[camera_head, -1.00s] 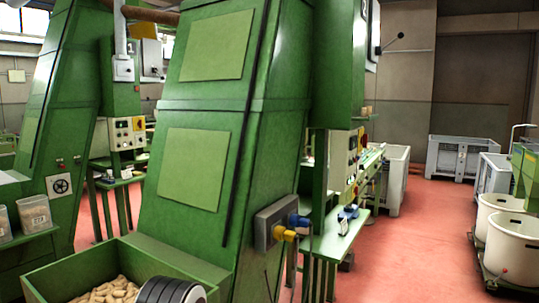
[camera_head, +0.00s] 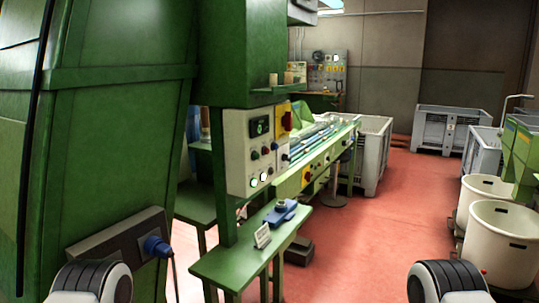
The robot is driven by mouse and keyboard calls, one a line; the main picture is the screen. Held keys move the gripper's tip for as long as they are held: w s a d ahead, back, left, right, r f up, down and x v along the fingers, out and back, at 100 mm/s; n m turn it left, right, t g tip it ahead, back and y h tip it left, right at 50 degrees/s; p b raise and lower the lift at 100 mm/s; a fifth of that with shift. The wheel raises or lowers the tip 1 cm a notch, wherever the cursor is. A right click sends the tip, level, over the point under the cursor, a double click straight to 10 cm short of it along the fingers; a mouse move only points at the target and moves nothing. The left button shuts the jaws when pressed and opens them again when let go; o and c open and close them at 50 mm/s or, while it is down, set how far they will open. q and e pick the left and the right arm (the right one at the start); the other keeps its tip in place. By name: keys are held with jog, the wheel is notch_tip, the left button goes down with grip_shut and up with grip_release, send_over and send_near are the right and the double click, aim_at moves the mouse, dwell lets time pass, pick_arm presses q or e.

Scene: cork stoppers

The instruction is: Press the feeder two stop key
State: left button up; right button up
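A cream control panel (camera_head: 259,152) is mounted on a green machine in the middle of the head view. It bears a small dark display (camera_head: 259,126), several small buttons, and a yellow switch plate (camera_head: 285,119) at its upper right. Two pale, lit-looking buttons (camera_head: 258,181) sit low on it. I cannot read the labels, so I cannot tell which key is the feeder two stop. Parts of my arms show at the bottom left and bottom right, apart from the panel. Neither gripper is in view.
A green bench (camera_head: 235,262) juts out below the panel, holding a blue device (camera_head: 281,212) and a small sign (camera_head: 262,236). A grey box with a blue plug (camera_head: 157,246) is on the left machine. White tubs (camera_head: 500,244) stand right. Red floor (camera_head: 375,240) lies open between.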

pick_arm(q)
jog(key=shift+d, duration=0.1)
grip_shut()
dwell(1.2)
